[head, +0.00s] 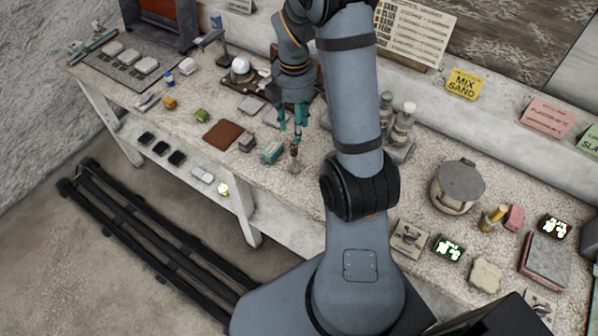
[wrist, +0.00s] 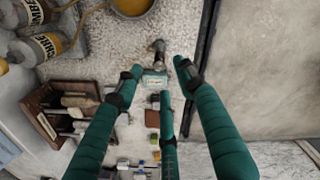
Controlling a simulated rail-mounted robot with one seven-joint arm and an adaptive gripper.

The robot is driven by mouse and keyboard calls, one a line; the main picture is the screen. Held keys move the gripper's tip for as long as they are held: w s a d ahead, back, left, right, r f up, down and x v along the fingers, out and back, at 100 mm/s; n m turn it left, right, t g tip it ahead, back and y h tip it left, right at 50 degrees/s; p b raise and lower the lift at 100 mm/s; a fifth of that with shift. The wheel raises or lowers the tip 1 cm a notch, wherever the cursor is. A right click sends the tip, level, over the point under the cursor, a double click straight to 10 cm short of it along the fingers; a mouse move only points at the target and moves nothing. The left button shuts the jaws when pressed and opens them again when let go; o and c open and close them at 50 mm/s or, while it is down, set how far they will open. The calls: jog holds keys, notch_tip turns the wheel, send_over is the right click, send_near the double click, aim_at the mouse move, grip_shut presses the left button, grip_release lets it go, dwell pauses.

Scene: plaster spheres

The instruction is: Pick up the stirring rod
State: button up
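My gripper (head: 292,134) has teal fingers pointing down over the bench; in the wrist view (wrist: 160,85) the fingers are spread apart with nothing between them. A small upright brown and grey item (head: 294,157) stands on the bench just below the fingertips. It also shows in the wrist view (wrist: 157,47), beyond the fingertips and apart from them. I cannot tell for sure whether this is the stirring rod; no other rod is clear near the gripper.
A grey block (head: 246,139) and a brown mat (head: 222,134) lie further left. Bottles (head: 402,124) stand at the back, right of the gripper. A lidded pot (head: 458,186) stands to the right. The bench's front edge is close to the item.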

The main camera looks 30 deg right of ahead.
aim_at(294, 148)
jog(key=f, duration=0.1)
jog(key=w+f, duration=0.1)
jog(key=f, duration=0.3)
jog(key=shift+w+a, duration=0.15)
jog(key=shift+a, duration=0.1)
jog(key=shift+s+d+f+p, duration=0.1)
jog(key=shift+s+f+p, duration=0.3)
jog(key=shift+f+p, duration=0.05)
notch_tip(294, 148, down, 4)
jog(key=shift+w+d+r+p, duration=0.15)
jog(key=shift+r+p, duration=0.1)
jog(key=shift+p, duration=0.25)
jog(key=shift+f, duration=0.45)
jog(key=shift+c, duration=0.4)
grip_shut()
